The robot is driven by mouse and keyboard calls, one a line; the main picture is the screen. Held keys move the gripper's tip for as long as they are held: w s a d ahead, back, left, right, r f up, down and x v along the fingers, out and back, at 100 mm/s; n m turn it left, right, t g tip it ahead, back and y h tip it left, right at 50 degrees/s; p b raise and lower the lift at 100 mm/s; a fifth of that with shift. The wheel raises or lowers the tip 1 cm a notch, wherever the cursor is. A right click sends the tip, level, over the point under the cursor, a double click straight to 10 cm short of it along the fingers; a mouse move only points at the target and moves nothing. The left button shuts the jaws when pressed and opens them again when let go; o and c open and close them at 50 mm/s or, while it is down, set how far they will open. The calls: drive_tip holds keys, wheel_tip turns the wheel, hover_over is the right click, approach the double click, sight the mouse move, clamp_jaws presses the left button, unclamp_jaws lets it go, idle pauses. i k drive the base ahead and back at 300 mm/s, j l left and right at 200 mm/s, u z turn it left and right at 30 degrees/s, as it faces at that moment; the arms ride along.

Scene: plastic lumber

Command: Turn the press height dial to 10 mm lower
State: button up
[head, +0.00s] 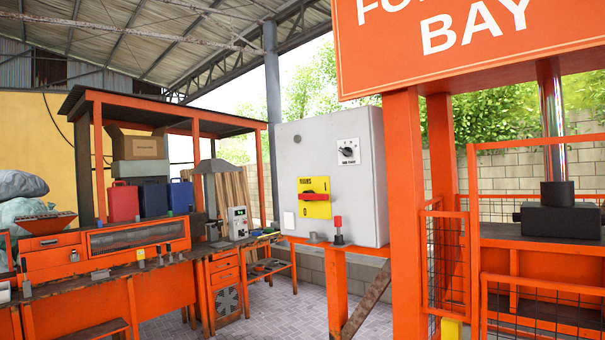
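A black rotary dial on a white plate (348,151) sits at the upper right of a grey control cabinet (290,150). Its markings are too small to read, and I cannot tell whether it is the press height dial. A press (557,120) with a shiny vertical rod and a dark block at its foot stands at the right, partly cut off by the picture edge. My gripper is not in view.
A red switch on a yellow plate (314,197) is on the cabinet front. An orange post (404,215) and mesh guard (447,260) stand before the press. A workbench (110,255) with cases runs along the left. Paved floor (270,310) is open between.

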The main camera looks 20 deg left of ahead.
sight(347, 151)
drive_tip(key=i+l+u, duration=0.25)
drive_tip(key=l, duration=0.35)
drive_tip(key=i+l+u, duration=0.15)
drive_tip(key=i+l, duration=0.15)
drive_tip(key=i+l+u, duration=0.1)
drive_tip(key=l, duration=0.25)
drive_tip(key=i+l+u, duration=0.15)
drive_tip(key=l, duration=0.2)
drive_tip(key=i+u, duration=0.25)
drive_tip(key=i, duration=0.65)
drive_tip(key=i+l+u, duration=0.15)
drive_tip(key=i+u, duration=0.15)
drive_tip(key=i, duration=0.65)
